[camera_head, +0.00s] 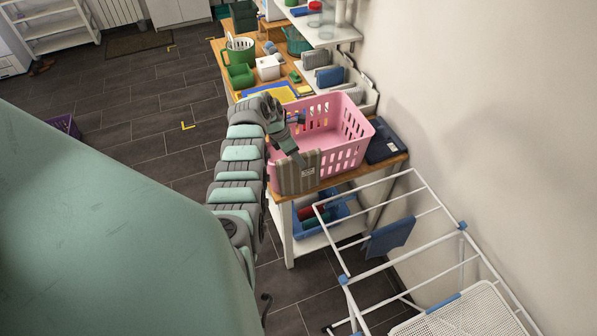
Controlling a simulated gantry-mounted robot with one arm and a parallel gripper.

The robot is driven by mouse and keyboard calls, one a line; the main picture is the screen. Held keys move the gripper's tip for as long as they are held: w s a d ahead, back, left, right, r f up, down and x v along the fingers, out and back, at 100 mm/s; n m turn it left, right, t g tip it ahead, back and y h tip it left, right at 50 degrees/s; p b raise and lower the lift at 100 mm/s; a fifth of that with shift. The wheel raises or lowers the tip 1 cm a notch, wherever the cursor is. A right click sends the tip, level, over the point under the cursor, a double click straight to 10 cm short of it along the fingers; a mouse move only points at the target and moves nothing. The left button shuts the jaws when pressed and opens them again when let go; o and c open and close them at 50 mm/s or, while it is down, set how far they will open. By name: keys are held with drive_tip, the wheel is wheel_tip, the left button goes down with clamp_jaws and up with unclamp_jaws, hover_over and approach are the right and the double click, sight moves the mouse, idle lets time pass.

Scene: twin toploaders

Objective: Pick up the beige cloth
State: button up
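A grey-beige striped cloth (298,175) with a small pale label hangs at the near side of the pink laundry basket (343,152). It is the only beige-looking cloth I can make out at the basket. My gripper (294,152) is at the basket's near left part, just above the cloth's top edge. The arm reaches up from below and hides the basket's left side. The fingers are small and dark here, so I cannot tell whether they are open, or whether they touch the cloth.
The basket stands on a wooden-topped table (394,163) beside a dark blue box (383,143). A green pitcher (239,52) and other containers stand farther back. A white drying rack (372,269) with a blue cloth (390,238) stands at right front. The wall borders the right.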

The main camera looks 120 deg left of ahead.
sight(299, 172)
drive_tip(key=shift+w+a+f, duration=0.1)
drive_tip(key=shift+w+f, duration=0.1)
drive_tip(key=shift+f, duration=0.45)
drive_tip(key=b+x, duration=0.3)
drive_tip(key=shift+f, duration=0.4)
drive_tip(key=shift+f+b, duration=0.2)
drive_tip(key=shift+b, duration=0.1)
clamp_jaws()
idle(0.6)
